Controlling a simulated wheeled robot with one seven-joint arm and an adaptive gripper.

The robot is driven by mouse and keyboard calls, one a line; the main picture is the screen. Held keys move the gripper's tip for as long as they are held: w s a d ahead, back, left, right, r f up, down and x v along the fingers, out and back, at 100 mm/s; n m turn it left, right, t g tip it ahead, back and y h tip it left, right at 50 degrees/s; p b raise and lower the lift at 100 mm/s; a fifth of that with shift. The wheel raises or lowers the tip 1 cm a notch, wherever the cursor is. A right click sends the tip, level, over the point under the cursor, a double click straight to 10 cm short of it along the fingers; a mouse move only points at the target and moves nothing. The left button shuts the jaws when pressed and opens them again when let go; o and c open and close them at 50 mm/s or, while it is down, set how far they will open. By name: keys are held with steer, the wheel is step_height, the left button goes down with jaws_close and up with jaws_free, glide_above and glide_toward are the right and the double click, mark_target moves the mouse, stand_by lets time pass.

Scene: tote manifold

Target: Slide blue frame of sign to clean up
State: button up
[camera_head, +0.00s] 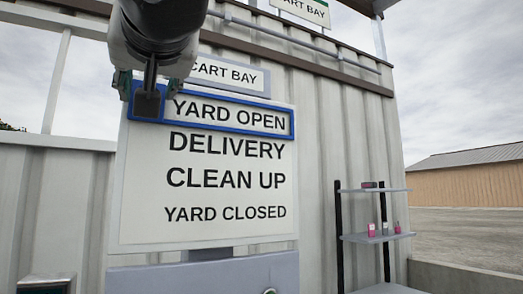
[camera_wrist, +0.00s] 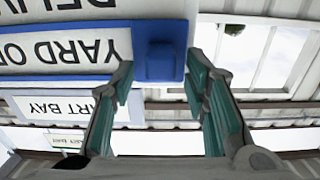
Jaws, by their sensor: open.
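The white sign board (camera_head: 140,200) lists YARD OPEN, DELIVERY, CLEAN UP and YARD CLOSED from top to bottom. The blue frame (camera_head: 292,124) surrounds the top line, YARD OPEN. My gripper (camera_head: 147,88) is at the frame's left end in the head view and covers part of it. In the wrist view, which shows the sign upside down, a blue block (camera_wrist: 158,62) stands at the frame's end. My open gripper (camera_wrist: 158,68) has one green-padded finger on each side of this block. I cannot tell whether either finger touches it.
A CART BAY plate (camera_head: 235,74) is just above the board on the corrugated wall (camera_head: 340,110). A shelf rack (camera_head: 375,237) with a few small items stands to the right. A grey panel (camera_head: 205,272) is below the board. The board's face below the frame is clear.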

jaws_close()
step_height(320, 180, down, 12)
steer(key=b, duration=1.1)
steer(key=shift+r, duration=0.1)
jaws_free()
steer(key=v, duration=1.2)
steer(key=shift+w, duration=0.1)
